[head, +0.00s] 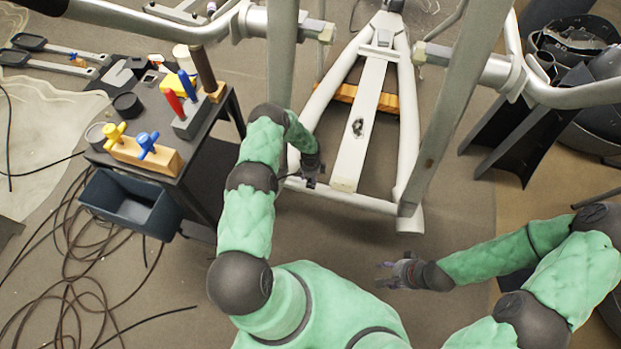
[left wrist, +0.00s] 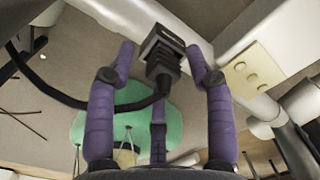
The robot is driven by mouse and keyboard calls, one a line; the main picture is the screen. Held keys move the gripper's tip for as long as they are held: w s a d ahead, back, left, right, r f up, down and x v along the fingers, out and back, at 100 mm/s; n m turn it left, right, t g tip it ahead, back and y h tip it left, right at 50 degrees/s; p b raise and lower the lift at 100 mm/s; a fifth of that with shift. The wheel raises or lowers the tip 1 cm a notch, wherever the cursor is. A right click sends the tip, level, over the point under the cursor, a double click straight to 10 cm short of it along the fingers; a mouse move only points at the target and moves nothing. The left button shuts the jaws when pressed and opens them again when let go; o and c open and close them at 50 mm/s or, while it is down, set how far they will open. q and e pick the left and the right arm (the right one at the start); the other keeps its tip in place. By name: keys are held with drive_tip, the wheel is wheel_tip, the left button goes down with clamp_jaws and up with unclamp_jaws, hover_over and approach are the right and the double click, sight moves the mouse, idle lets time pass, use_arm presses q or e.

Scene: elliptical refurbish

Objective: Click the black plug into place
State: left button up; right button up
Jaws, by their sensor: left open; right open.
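The black plug (left wrist: 163,55) shows in the left wrist view, between the spread purple fingers of my left gripper (left wrist: 165,65). Its ribbed body tapers to a black cable (left wrist: 75,102) that bends off to the left. The plug's blocky end faces up, near a white frame tube (left wrist: 150,22); I cannot tell whether it touches the tube or sits in a socket. In the head view my left gripper (head: 311,172) is open beside the left lower part of the white machine frame (head: 340,192); the plug cannot be made out there. My right gripper (head: 392,272) is open and empty over the floor.
A dark tool table (head: 207,150) with screwdrivers and yellow and blue-handled tools stands at the left. A grey bin (head: 130,203) hangs at its front, and loose cables (head: 75,270) lie on the floor. Grey metal bars (head: 455,110) rise around the frame. Dark machine parts (head: 530,115) stand at the right.

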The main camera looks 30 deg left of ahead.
use_arm(q)
wheel_tip(320, 180, up, 12)
drive_tip(key=shift+f, duration=0.2)
drive_tip(key=shift+d, duration=0.1)
idle(0.7)
drive_tip(key=s+d+r+n+h+p, duration=0.3)
drive_tip(key=s+d+n, duration=0.3)
drive_tip(key=d, duration=0.5)
drive_tip(key=s+d+r+n+p, duration=0.1)
drive_tip(key=s+d+r+n, duration=0.2)
drive_tip(key=s+d+n, duration=0.1)
drive_tip(key=s+d+r+n+p, duration=0.2)
drive_tip(key=s+d+r+n, duration=0.2)
drive_tip(key=s+n, duration=0.3)
drive_tip(key=s+d+r+n+h+p, duration=0.1)
drive_tip(key=s+d+r+n, duration=0.3)
drive_tip(key=s+n, duration=0.2)
drive_tip(key=shift+s, duration=0.75)
